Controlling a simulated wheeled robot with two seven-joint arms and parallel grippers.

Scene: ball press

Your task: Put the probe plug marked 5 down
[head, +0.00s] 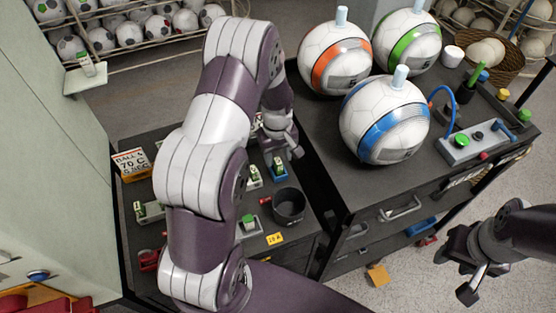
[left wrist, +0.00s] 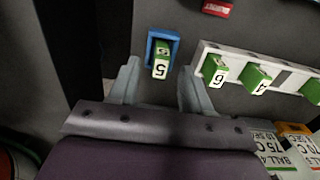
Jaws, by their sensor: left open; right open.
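The probe plug marked 5 (left wrist: 160,67) is green and white and sits in a small blue holder (left wrist: 151,48) on the dark bench. In the head view the blue holder (head: 280,175) is just below my left gripper (head: 284,154). In the left wrist view my left gripper (left wrist: 161,88) is open, its fingertips apart on either side of the plug's near end and holding nothing. My right gripper (head: 462,268) is open and empty at the lower right, over the floor, away from the bench.
A white rack (left wrist: 238,70) with green plugs, two marked 6 and 4, lies right of the blue holder. A dark cup (head: 289,206) stands close by. Three balls, banded orange (head: 334,60), green (head: 407,42) and blue (head: 384,120), stand on the raised cart to the right.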

